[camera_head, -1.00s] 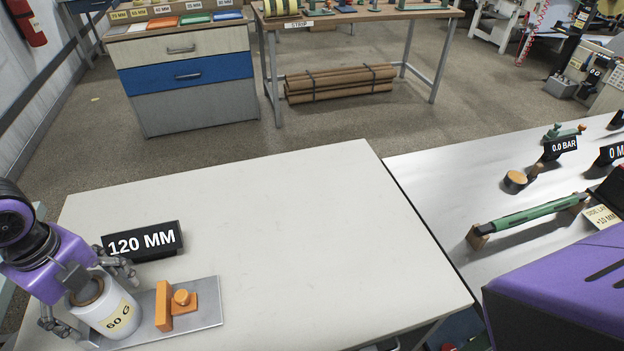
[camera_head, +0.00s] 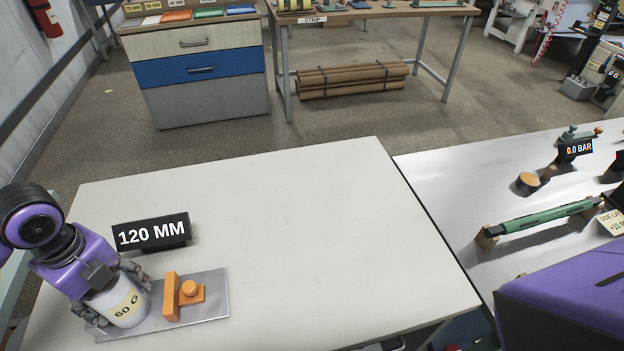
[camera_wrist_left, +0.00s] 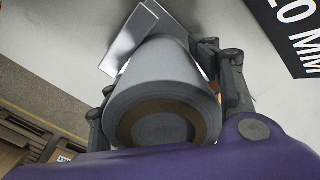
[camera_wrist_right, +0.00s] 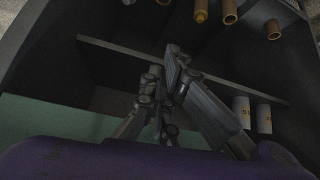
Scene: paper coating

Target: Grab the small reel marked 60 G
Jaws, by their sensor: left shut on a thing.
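The white reel marked 60 G (camera_head: 126,306) is at the front left of the pale table, at the left end of a metal plate (camera_head: 217,296). My left gripper (camera_head: 112,298) is over it, shut on its sides; the label faces outward. In the left wrist view, the reel (camera_wrist_left: 160,75) sits between the two fingers, its brown-ringed core toward the camera. I cannot tell whether its base touches the plate. My right gripper (camera_wrist_right: 165,85) shows only in its dim wrist view, its fingers drawn together with nothing seen between them.
An orange stop with a knob (camera_head: 189,290) is on the plate, right of the reel. A black 120 MM sign (camera_head: 152,233) stands behind. The table's middle and right are clear. A second table (camera_head: 440,190) holds a green bar (camera_head: 545,216). The right wrist view shows shelves with white rolls (camera_wrist_right: 264,118).

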